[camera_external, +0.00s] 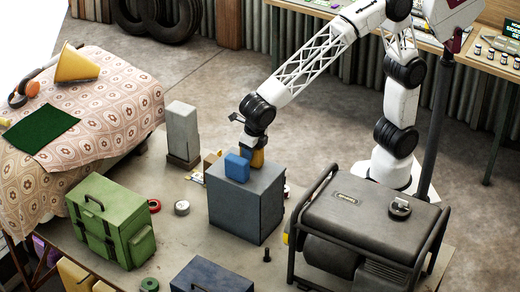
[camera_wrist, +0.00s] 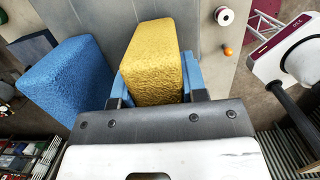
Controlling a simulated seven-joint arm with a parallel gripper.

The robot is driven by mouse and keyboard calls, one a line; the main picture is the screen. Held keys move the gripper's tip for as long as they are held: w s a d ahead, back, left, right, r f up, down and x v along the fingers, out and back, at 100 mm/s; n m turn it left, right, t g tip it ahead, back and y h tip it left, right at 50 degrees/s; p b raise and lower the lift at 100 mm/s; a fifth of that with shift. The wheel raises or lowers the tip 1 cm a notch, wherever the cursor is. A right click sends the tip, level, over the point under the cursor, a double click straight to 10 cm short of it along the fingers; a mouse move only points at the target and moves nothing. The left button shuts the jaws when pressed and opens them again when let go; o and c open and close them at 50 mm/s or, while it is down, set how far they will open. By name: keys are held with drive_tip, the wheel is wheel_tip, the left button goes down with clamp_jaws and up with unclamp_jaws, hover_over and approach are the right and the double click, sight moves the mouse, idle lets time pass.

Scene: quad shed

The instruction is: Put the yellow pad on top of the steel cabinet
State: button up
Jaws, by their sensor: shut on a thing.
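The steel cabinet (camera_external: 236,210) is a grey box standing on the bench, with a flat top. A blue pad (camera_external: 237,167) is upright on that top; it also shows left of my gripper in the wrist view (camera_wrist: 65,85). My gripper (camera_wrist: 157,82) is shut on the yellow pad (camera_wrist: 152,62), with one blue-tipped finger on each side. In the external view, the yellow pad (camera_external: 258,159) is just behind and right of the blue pad, by the top's back edge. Its lower part is hidden, so I cannot tell whether it touches the cabinet.
A green case (camera_external: 110,220) stands at the left, and a dark generator (camera_external: 365,220) at the right. A grey post-like block (camera_external: 182,130) stands behind the cabinet. Tape rolls (camera_external: 182,208) lie on the bench (camera_external: 178,240). The blue pad is close beside my gripper.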

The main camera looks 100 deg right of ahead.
drive_tip(key=o, duration=0.9)
drive_tip(key=shift+f, duration=0.1)
drive_tip(key=r, duration=0.4)
drive_tip(key=s+a+r, duration=0.1)
drive_tip(key=r, duration=0.7)
drive_tip(key=shift+s+a+r, duration=0.1)
drive_tip(key=shift+s+a, duration=0.05)
drive_tip(key=s+d+m, duration=0.7)
drive_tip(key=s+d, duration=0.2)
drive_tip(key=shift+s+d+f+m+t+y, duration=0.2)
drive_tip(key=shift+s+d+f+m, duration=1.9)
drive_tip(key=shift+s+m, duration=1.8)
drive_tip(key=shift+s+d+f+m+t+y, duration=0.2)
drive_tip(key=shift+s+d+f+m, duration=1.95)
drive_tip(key=shift+s, duration=2.8)
drive_tip(key=shift+s+d+f+m+t+y, duration=0.1)
drive_tip(key=shift+s+d+f+m+t, duration=0.2)
drive_tip(key=shift+s+d+f+m, duration=2.1)
drive_tip(key=s+m, duration=0.1)
drive_tip(key=s+r+m, duration=0.2)
drive_tip(key=s, duration=0.1)
drive_tip(key=shift+d+r, duration=0.15)
drive_tip(key=shift+d, duration=0.25)
